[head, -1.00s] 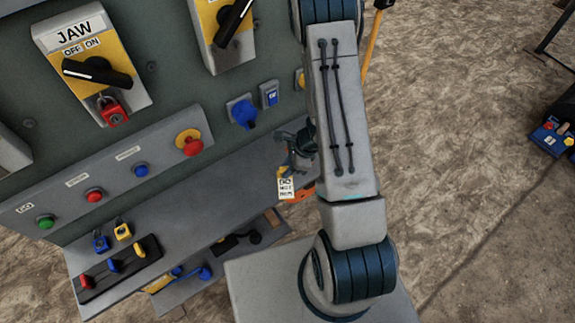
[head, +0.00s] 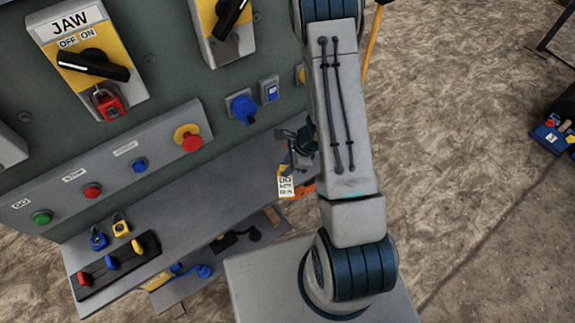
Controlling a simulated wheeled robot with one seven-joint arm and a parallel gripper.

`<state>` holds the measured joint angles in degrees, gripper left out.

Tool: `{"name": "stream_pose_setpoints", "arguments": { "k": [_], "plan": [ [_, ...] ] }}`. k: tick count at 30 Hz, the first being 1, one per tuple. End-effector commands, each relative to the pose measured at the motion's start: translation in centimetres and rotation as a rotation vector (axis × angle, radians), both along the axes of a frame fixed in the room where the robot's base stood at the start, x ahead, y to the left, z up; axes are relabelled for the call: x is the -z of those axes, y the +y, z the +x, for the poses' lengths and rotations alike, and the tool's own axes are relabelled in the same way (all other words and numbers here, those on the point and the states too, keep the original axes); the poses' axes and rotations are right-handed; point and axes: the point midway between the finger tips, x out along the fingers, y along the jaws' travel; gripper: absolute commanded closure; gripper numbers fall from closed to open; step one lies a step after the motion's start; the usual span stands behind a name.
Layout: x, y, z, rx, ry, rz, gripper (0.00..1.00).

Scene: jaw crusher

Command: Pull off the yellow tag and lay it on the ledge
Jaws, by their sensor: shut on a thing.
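In the head view my gripper (head: 295,148) is partly hidden behind my own arm, to the right of the panel and over the right part of the ledge. It is shut on a tag (head: 286,184), which hangs below the fingers. The tag's visible face is white with dark print, with a little yellow at its top. The grey ledge (head: 200,200) runs along the bottom of the panel. I cannot tell whether the tag touches the ledge.
A red padlock (head: 109,104) hangs under the JAW switch (head: 93,64). Blue (head: 98,239) and yellow (head: 121,226) padlocks lie on the ledge, near a black rack (head: 112,264) with coloured handles. The ledge's middle is clear. An orange object (head: 303,190) shows beside the tag.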

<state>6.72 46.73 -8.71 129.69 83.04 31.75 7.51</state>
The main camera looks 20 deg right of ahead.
Motion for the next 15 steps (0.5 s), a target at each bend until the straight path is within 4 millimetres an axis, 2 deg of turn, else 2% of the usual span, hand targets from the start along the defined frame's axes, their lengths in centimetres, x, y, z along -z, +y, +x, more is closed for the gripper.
{"name": "stream_pose_setpoints", "arguments": {
  "k": [4,5,7,15],
  "plan": [
    [0.35,0.00,0.00,0.000,0.000,0.000,0.99],
    [0.28,0.00,0.00,0.000,0.000,0.000,0.72],
    [0.23,0.00,0.00,0.000,0.000,0.000,0.52],
    [0.21,-0.01,0.00,0.000,0.000,0.000,0.52]
  ]
}}
